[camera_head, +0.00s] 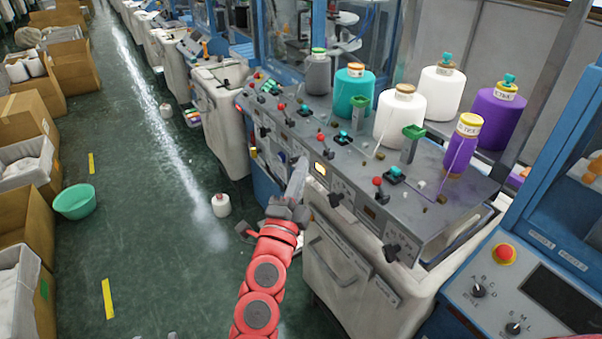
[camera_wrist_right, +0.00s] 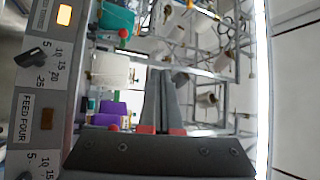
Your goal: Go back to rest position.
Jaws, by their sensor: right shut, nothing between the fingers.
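My right arm, red with grey joints, reaches up from the bottom of the head view. Its gripper (camera_head: 299,168) points up and away in front of the grey control panel (camera_head: 350,170) of the knitting machine. The grey fingers are together with nothing between them. In the right wrist view the two fingers (camera_wrist_right: 160,75) lie side by side, close together, with machine dials at the left and cones and racks behind. I cannot tell whether the fingertips touch the panel's front face. My left gripper is not in view.
Yarn cones stand on the machine top, including a teal cone (camera_head: 354,95) and a purple cone (camera_head: 497,115). A white cone (camera_head: 221,205) and a green basin (camera_head: 75,202) are on the floor. Cardboard boxes (camera_head: 25,225) line the left; the green aisle between is mostly clear.

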